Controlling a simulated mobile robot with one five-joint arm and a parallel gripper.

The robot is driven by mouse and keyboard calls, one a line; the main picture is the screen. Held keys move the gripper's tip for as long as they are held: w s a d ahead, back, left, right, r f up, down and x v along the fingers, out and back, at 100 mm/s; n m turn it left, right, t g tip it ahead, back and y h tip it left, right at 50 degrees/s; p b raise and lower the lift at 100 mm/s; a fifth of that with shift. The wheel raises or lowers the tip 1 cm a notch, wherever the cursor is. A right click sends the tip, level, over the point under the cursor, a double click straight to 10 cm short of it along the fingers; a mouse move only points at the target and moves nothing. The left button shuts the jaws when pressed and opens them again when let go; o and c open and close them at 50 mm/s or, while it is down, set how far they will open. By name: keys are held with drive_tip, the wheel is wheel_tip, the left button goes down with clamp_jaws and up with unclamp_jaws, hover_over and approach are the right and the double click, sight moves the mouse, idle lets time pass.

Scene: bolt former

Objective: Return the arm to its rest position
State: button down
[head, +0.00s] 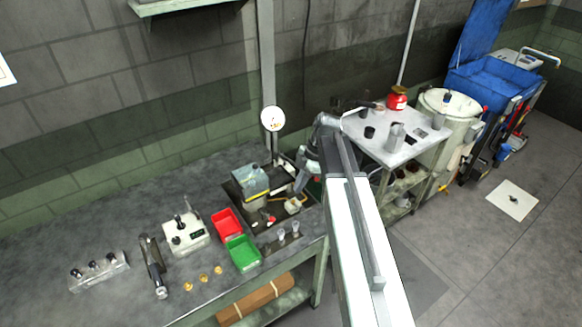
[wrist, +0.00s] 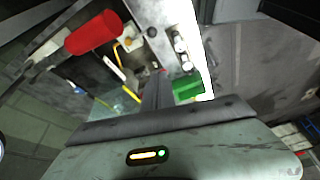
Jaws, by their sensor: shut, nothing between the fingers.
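My arm (head: 362,235) reaches from the bottom of the head view up toward the back of the bench, with its far end beside the machine on the black mat. My gripper shows in the wrist view (wrist: 157,88) as dark fingers closed together, with nothing held between them. In the head view the fingers are hard to make out among the arm's end parts. In the wrist view a red handle-like part (wrist: 93,32) lies to the upper left of the fingers and a green bin (wrist: 187,88) just to their right.
A side table (head: 370,148) with cups stands right of my arm. Open floor (head: 470,245) lies at right.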

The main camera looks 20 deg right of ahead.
drive_tip(key=s+a+f+h+b, duration=0.1)
drive_tip(key=s+a+f+b, duration=0.35)
drive_tip(key=a+f, duration=0.2)
drive_tip(key=s+m+h+b, duration=0.1)
drive_tip(key=s+m, duration=0.2)
drive_tip(key=m, duration=0.6)
drive_tip(key=s+d+f+m+h+b, duration=0.1)
drive_tip(key=s+m+h, duration=0.1)
drive_tip(key=m, duration=0.8)
drive_tip(key=shift+s+d+f, duration=0.15)
drive_tip(key=shift+s+f, duration=0.1)
drive_tip(key=shift+s, duration=0.15)
